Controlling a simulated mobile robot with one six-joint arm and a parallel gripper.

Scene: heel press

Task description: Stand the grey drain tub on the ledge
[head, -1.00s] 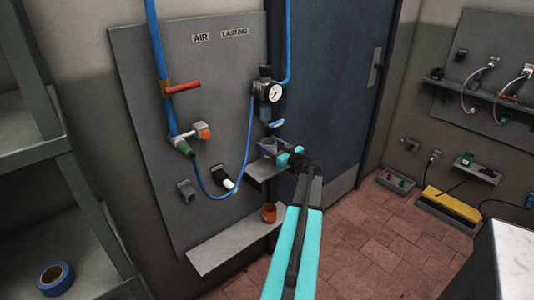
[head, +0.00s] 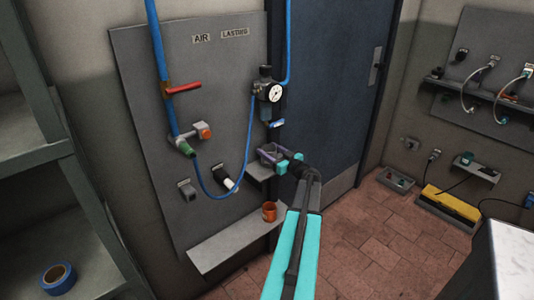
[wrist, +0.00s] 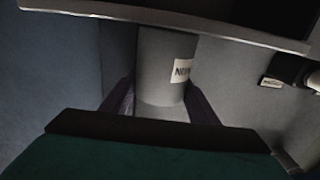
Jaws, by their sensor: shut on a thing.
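The grey drain tub (wrist: 160,65) is a plain cylinder with a pale label, between my gripper's two dark fingers in the wrist view. My gripper (head: 270,154) is shut on it, with purplish fingers and teal parts in the head view. There the tub is small and largely hidden by the fingers. The small grey ledge (head: 261,173) juts from the panel just below the gripper. In the wrist view, which looks upside down, the ledge's edge (wrist: 130,17) crosses the top, at the tub's lower end. I cannot tell whether tub and ledge touch.
A pressure gauge and regulator (head: 268,92) hang just above the gripper. A blue hose (head: 246,140) loops left to a black and white coupling (head: 226,182). An orange cup (head: 269,212) stands on a lower shelf (head: 225,248). A blue door (head: 325,90) is at the right.

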